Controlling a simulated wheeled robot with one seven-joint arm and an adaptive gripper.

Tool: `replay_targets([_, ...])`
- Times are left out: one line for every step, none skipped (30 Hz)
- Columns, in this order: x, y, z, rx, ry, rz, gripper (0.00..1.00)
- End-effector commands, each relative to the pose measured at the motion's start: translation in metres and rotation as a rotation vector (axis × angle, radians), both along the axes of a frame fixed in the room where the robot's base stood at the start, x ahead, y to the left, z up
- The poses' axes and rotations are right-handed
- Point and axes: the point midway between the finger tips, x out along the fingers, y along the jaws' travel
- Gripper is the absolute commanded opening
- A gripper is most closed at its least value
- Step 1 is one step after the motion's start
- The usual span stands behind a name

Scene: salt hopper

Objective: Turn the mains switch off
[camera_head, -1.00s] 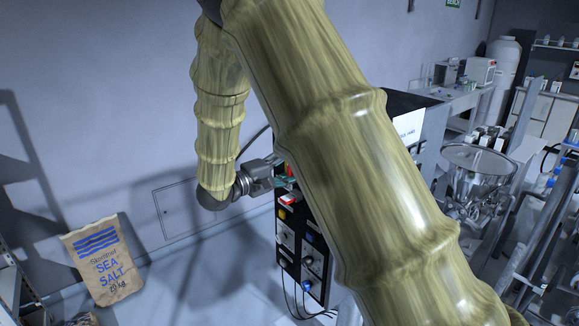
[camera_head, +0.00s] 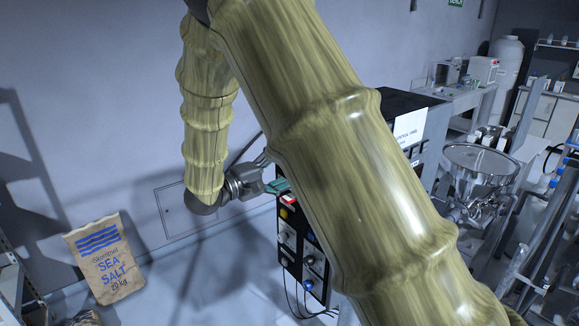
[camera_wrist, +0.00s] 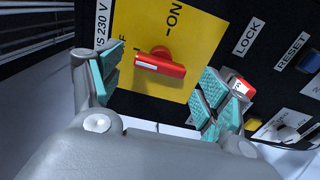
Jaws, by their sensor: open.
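In the wrist view, the mains switch is a red handle (camera_wrist: 162,65) on a yellow plate (camera_wrist: 203,35) marked "ON", with a partly hidden "OFF" label. The handle lies roughly crosswise in the picture. My gripper (camera_wrist: 158,86) is open, with teal pads left and right of the handle. The handle appears apart from both pads; its depth relative to them is unclear. In the head view, my gripper (camera_head: 276,186) is at the upper left edge of the black control panel (camera_head: 290,262). My arm hides much of the panel, and the switch cannot be made out there.
A red and white piece (camera_wrist: 241,86) sits close beside the right finger. Labels "LOCK" and "RESET" and a blue button (camera_wrist: 311,62) lie further right. Cables (camera_head: 300,302) hang below the panel. A sea salt sack (camera_head: 105,260) stands against the wall at left.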

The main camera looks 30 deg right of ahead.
Motion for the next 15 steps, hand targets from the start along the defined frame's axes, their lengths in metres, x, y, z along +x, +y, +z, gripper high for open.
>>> replay_targets([0.0,0.01,0.0,-0.001,0.0,0.002,0.77])
replay_targets([-0.001,0.016,0.001,-0.002,0.0,0.002,0.77])
replay_targets([-0.001,0.024,0.0,-0.002,0.0,0.002,0.77])
replay_targets([-0.002,0.029,0.0,-0.001,0.0,0.002,0.77])
replay_targets([-0.002,0.034,0.0,0.0,0.0,0.001,0.77])
replay_targets([-0.003,0.042,0.0,-0.001,0.0,0.002,0.77])
replay_targets([-0.003,0.047,0.0,-0.001,0.0,0.003,0.77])
replay_targets([-0.003,0.052,0.0,-0.002,0.0,0.002,0.77])
replay_targets([-0.004,0.058,0.0,-0.001,0.0,0.001,0.77])
replay_targets([-0.004,0.062,0.0,0.0,0.0,0.001,0.77])
replay_targets([-0.005,0.066,0.0,0.0,0.0,0.002,0.77])
replay_targets([-0.005,0.07,0.0,0.0,0.0,0.002,0.77])
replay_targets([-0.005,0.073,0.0,-0.001,0.0,0.001,0.77])
replay_targets([-0.005,0.076,0.0,-0.001,0.0,0.0,0.77])
replay_targets([-0.006,0.079,0.0,-0.001,0.0,0.0,0.77])
